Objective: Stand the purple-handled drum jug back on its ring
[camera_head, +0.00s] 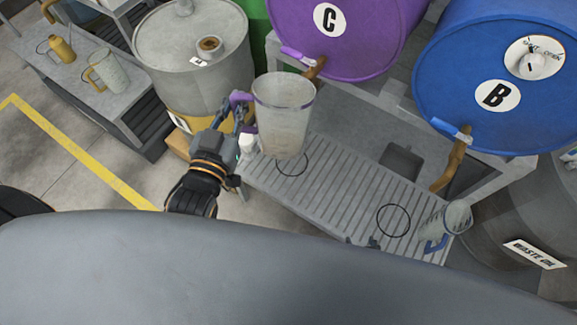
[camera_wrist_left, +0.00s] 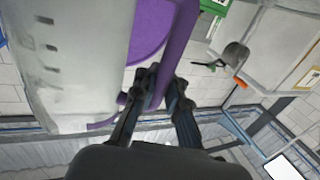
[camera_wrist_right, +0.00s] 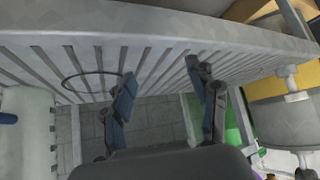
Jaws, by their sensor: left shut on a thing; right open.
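The purple-handled jug (camera_head: 283,115), a tall clear-grey measuring jug, is roughly upright in the head view. My left gripper (camera_head: 236,112) is shut on its purple handle, on the jug's left side. In the left wrist view the jug (camera_wrist_left: 70,60) fills the left, and the fingers (camera_wrist_left: 155,95) close on the handle (camera_wrist_left: 178,45). A dark ring (camera_head: 292,166) on the slatted shelf shows just below the jug's base, its far part hidden; I cannot tell whether the base touches the shelf. My right gripper (camera_wrist_right: 165,95) is open and empty by the shelf's edge.
A blue-handled jug (camera_head: 455,217) stands by a second ring (camera_head: 394,221) at the shelf's right. The purple drum C (camera_head: 360,35) and blue drum B (camera_head: 500,80) with taps overhang the slatted shelf (camera_head: 340,190). A grey drum (camera_head: 190,50) stands behind left.

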